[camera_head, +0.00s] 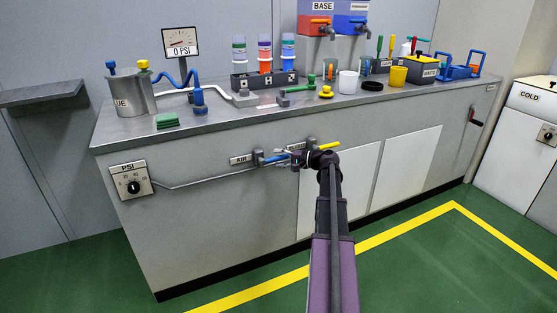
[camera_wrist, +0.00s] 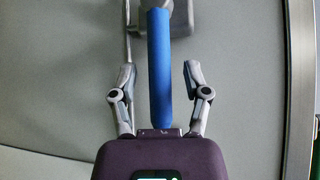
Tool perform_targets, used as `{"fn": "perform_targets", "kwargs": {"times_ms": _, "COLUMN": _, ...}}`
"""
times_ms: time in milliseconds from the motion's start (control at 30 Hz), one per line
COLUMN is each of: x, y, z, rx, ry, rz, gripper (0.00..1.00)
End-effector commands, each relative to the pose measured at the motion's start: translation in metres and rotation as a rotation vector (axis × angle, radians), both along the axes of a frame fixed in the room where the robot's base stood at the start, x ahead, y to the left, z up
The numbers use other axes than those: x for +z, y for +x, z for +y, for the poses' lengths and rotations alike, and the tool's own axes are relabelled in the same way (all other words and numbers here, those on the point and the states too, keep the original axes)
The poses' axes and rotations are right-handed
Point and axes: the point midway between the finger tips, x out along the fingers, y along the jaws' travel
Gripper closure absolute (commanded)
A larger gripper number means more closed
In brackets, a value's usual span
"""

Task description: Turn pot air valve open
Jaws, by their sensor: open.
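A valve with a blue handle (camera_head: 272,159) is on the front of the workbench, beside a small plate (camera_head: 241,160) that seems to read AIR. In the wrist view the long blue handle (camera_wrist: 160,70) runs between my two gripper fingers. My gripper (camera_wrist: 160,76) is open, with one finger on each side of the handle and gaps on both sides. In the head view my gripper (camera_head: 287,158) is at the bench front and partly covers the valve. A metal pot (camera_head: 137,98) with a partly visible label stands on the bench top at left.
A yellow-handled valve (camera_head: 325,146) sits just right of my gripper. A pipe runs left to a PSI regulator box (camera_head: 131,181). A gauge (camera_head: 181,42) reads 0 PSI. Bottles, cups and tools crowd the bench top. The green floor before the bench is clear.

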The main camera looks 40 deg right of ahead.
Motion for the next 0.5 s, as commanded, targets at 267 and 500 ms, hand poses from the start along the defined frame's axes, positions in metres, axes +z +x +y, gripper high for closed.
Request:
{"fn": "perform_targets", "kwargs": {"times_ms": 267, "x": 0.0000, "y": -0.0001, "z": 0.0000, "rx": 0.000, "ry": 0.000, "rz": 0.000, "gripper": 0.72}}
{"fn": "perform_targets", "kwargs": {"times_ms": 500, "x": 0.0001, "y": 0.0000, "z": 0.0054, "rx": 0.003, "ry": 0.001, "rz": 0.000, "gripper": 1.00}}
